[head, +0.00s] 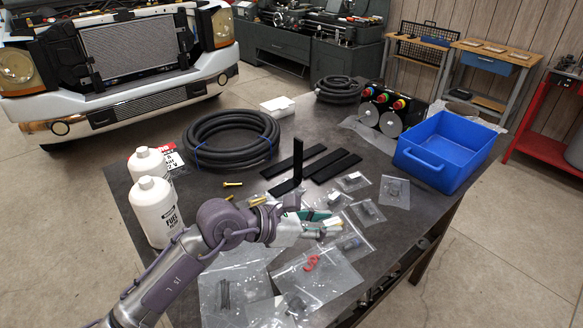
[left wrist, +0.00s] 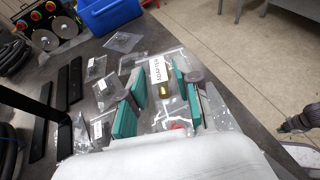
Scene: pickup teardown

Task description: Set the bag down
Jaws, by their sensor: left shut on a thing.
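My left gripper (head: 314,224) reaches over the near middle of the dark workbench (head: 118,180). In the left wrist view its teal finger pads (left wrist: 155,98) are shut on a clear plastic bag (left wrist: 157,72). The bag has a white label reading ADAPTER and a brass fitting inside. The bag is between the pads, above other bags; its exact height over the bench is hard to tell. In the head view the hand partly hides it.
Several clear bags of small parts lie around the hand, one with a red part (head: 312,262). A blue bin (head: 436,160) stands at the right, a coiled hose (head: 231,142) and white bottles (head: 157,212) at the left. Black bars (head: 335,166) lie behind; one stands upright.

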